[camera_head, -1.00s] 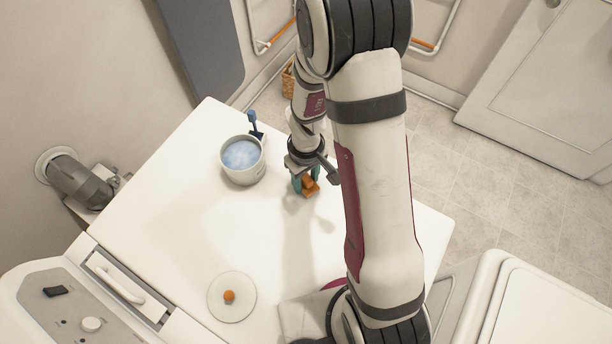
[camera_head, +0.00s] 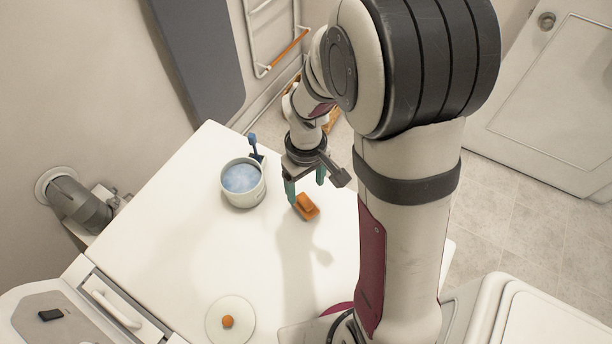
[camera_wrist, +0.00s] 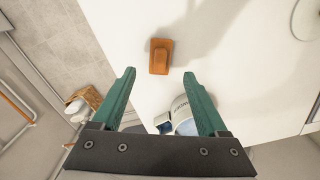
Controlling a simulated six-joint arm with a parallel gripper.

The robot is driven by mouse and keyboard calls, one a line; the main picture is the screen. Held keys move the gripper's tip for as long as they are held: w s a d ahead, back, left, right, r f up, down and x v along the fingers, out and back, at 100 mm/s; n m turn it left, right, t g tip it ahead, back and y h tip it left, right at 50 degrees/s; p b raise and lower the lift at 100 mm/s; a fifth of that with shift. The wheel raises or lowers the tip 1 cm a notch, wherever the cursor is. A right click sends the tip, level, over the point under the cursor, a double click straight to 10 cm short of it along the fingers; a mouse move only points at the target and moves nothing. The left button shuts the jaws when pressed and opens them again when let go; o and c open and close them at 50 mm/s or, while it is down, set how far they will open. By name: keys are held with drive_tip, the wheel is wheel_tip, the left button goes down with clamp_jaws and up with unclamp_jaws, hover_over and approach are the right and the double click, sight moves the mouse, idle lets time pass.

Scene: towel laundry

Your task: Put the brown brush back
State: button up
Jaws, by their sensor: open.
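The brown brush (camera_head: 307,206) lies on the white top (camera_head: 180,240), beyond the pot from the left side. In the wrist view the brush (camera_wrist: 160,56) is orange-brown with a raised handle block, lying ahead of the fingertips. My gripper (camera_head: 306,188) has two teal fingers, open and empty, raised just above and behind the brush in the head view. In the wrist view its fingers (camera_wrist: 161,78) are spread wide, with the brush beyond their tips and nothing between them.
A white pot of bluish water (camera_head: 243,183) stands left of my gripper, with a blue brush (camera_head: 255,147) behind it. A white plate (camera_head: 230,320) with an orange round thing (camera_head: 228,321) lies at the front. The middle of the top is clear.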

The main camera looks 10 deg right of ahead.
sight(306, 203)
drive_tip(key=s+r+m, duration=0.4)
drive_tip(key=s+r, duration=0.3)
drive_tip(key=r, duration=0.3)
drive_tip(key=s+a+r+m+y, duration=0.1)
drive_tip(key=s+a+r+m, duration=0.1)
drive_tip(key=s+m, duration=0.4)
drive_tip(key=s+r, duration=0.1)
drive_tip(key=s, duration=0.4)
drive_tip(key=shift+s+a+y, duration=0.15)
drive_tip(key=shift+a+y, duration=0.05)
drive_tip(key=shift+y, duration=0.2)
